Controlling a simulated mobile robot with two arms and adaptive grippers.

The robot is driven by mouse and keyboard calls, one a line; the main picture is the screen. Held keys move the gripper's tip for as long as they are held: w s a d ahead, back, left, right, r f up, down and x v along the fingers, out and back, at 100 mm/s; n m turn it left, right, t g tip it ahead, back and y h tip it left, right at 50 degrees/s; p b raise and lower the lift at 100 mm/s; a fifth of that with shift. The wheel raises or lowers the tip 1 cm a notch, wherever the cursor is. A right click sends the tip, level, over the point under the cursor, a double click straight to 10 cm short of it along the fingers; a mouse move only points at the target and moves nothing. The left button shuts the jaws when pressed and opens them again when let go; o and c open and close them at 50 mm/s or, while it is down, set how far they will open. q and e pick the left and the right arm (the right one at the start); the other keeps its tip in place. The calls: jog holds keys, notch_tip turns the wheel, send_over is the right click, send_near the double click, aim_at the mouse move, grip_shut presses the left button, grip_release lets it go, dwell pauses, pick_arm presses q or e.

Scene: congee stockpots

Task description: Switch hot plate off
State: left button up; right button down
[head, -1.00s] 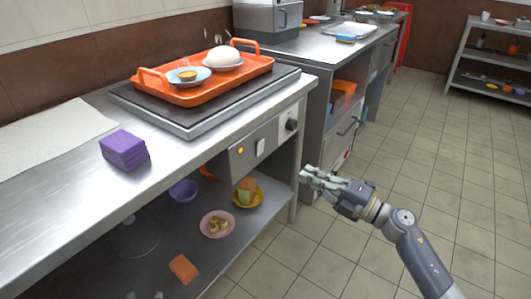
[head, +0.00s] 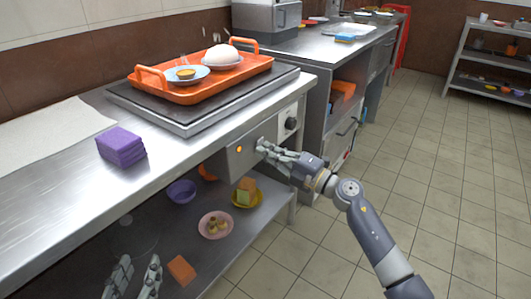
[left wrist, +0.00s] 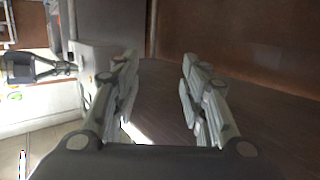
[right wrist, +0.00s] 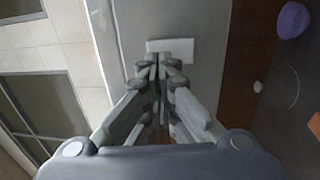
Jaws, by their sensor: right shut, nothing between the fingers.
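The hot plate (head: 228,104) is a dark flat slab in a steel frame on the counter. Its front panel (head: 232,167) has a lit orange lamp (head: 239,150) and a black knob (head: 291,124). My right gripper (head: 262,148) is shut and empty at the panel, between lamp and knob, covering the rocker switch in the head view. In the right wrist view the white switch (right wrist: 170,47) lies just beyond the closed fingertips (right wrist: 161,60); I cannot tell whether they touch. My left gripper (head: 133,272) is open and empty, low at the front left.
An orange tray (head: 208,92) with two dishes stands on the hot plate. Purple sponges (head: 121,149) lie on the counter (head: 60,185). Bowls and sponges sit on the lower shelf (head: 250,215). The tiled floor at right is clear.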

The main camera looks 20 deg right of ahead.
pick_arm(q)
jog(key=shift+w+d+r+t, duration=0.15)
jog(key=shift+r+t, duration=0.15)
jog(key=shift+r, duration=0.2)
pick_arm(e)
jog(key=shift+w+a, duration=0.3)
jog(key=shift+w, duration=0.05)
jog(key=shift+r, duration=0.1)
